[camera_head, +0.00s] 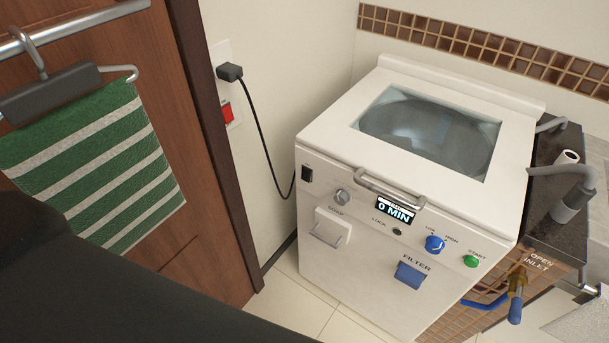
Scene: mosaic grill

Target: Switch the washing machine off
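The white washing machine (440,180) stands in a tiled corner, its glass lid (430,130) closed. Its front carries a small black switch (307,173) at the upper left; I cannot tell its position. A display (395,211) reads 0 MIN. A black plug (230,72) sits in the wall socket, above a red wall switch (227,112). Neither of my grippers is in view.
A green-striped towel (95,165) hangs on the brown door (165,60) at left. A black cord (262,140) runs from plug to machine. At right are a dark counter with a grey tap (575,190) and a brass inlet valve (516,285). Floor tiles (300,300) show in front.

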